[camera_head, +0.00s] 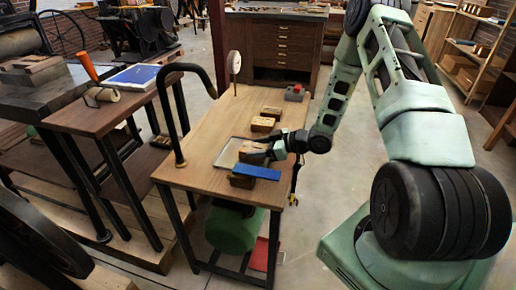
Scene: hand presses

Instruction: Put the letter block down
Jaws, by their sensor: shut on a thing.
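My gripper (272,151) reaches in from the right over the wooden table (205,125). It is shut on a brown letter block (252,151), low over a pale flat tray (226,155). The gripper covers part of the block, and I cannot tell whether the block touches the tray. Two similar wooden blocks stand behind it on the table, a nearer one (263,125) and a farther one (272,112).
A blue bar (257,171) and a dark brown block (241,181) lie just in front of the held block. A curved black lever (176,110) rises at the table's left.

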